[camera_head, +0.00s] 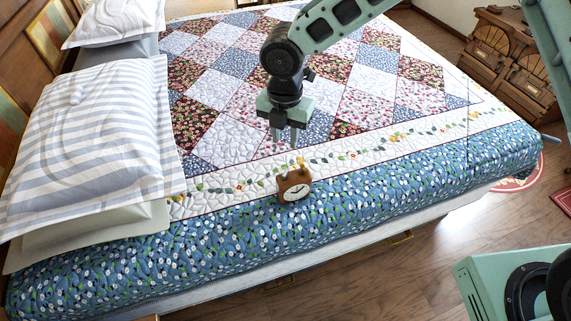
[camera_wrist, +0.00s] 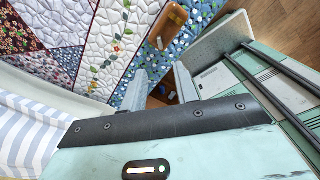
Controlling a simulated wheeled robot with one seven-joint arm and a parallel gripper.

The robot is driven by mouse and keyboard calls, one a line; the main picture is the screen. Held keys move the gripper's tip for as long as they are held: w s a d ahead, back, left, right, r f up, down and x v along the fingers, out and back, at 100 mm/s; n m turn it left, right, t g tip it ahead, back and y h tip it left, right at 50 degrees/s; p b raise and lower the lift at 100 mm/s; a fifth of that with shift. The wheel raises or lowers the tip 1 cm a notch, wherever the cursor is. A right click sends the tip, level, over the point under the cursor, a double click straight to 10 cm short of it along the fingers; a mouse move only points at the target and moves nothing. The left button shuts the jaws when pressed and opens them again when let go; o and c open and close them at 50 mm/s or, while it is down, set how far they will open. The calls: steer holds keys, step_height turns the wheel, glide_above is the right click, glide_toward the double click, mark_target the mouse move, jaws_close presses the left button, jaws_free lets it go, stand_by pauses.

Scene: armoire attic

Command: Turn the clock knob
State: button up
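A small brown clock (camera_head: 294,186) with a pale round face stands on the blue floral border of the bed quilt. Small parts stick up from its top; I cannot tell which is the knob. In the wrist view a brown body that looks like the clock (camera_wrist: 170,24) lies beyond my fingertips, with a small grey part at its side. My gripper (camera_head: 285,140) hangs pointing down, above and slightly behind the clock in the head view, apart from it. Its two fingers (camera_wrist: 158,84) are spread with nothing held between them.
The patchwork quilt (camera_head: 330,85) covers the bed around the clock. Striped pillows (camera_head: 95,140) lie at the left. A wooden chest (camera_head: 510,55) stands at the far right. The wooden floor (camera_head: 400,275) is open in front of the bed.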

mark_target(285, 173)
step_height(285, 173, down, 13)
steer(key=shift+s+r+p, duration=0.1)
steer(key=shift+r+p, duration=0.1)
steer(key=shift+p, duration=0.7)
jaws_close()
